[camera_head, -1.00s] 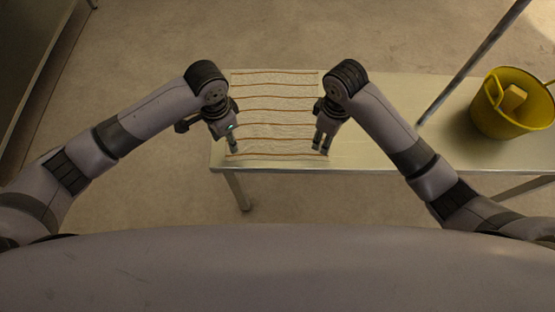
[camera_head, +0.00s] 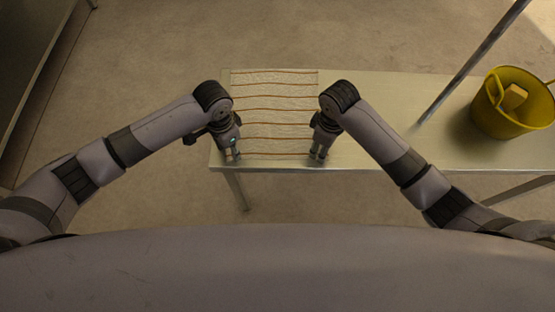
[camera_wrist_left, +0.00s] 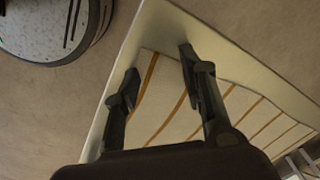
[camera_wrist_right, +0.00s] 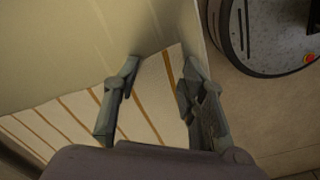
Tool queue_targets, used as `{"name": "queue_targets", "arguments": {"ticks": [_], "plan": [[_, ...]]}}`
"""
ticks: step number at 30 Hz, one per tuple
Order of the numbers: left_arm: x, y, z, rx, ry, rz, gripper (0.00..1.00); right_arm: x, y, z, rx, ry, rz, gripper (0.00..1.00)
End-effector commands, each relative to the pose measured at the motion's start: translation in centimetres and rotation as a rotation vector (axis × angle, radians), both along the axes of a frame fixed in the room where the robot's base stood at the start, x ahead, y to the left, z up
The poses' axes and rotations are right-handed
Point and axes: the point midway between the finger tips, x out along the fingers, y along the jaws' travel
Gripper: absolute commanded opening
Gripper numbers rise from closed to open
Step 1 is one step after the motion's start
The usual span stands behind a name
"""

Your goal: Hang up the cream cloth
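The cream cloth (camera_head: 275,103) with brown-orange stripes lies spread on the metal table, its near edge close to the table's front edge. My left gripper (camera_head: 232,158) is at the cloth's near left corner. In the left wrist view its fingers (camera_wrist_left: 158,72) are apart, with the cloth (camera_wrist_left: 160,95) showing between them. My right gripper (camera_head: 318,158) is at the near right corner. In the right wrist view its fingers (camera_wrist_right: 158,72) are also apart, with the cloth (camera_wrist_right: 150,92) between them. Whether the fingertips touch the cloth is not clear.
The metal table (camera_head: 380,152) extends right. A yellow bucket (camera_head: 495,124) holding a yellowish block (camera_head: 514,97) stands on it. A slanted grey pole (camera_head: 472,62) rises between cloth and bucket. A dark structure (camera_head: 35,60) stands at the far left, with open floor between.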

Motion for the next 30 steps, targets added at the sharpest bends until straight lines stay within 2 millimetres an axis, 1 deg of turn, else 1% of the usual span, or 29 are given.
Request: {"name": "queue_targets", "arguments": {"ticks": [4, 30], "plan": [[-0.06, 0.03, -0.06, 0.001, 0.002, 0.0, 0.37, -0.02, 0.0, -0.1, -0.001, 0.001, 0.0, 0.37], [-0.1, 0.09, -0.22, 0.002, 0.002, 0.0, 0.08, -0.09, -0.11, -0.31, -0.003, 0.003, -0.001, 0.08]]}}
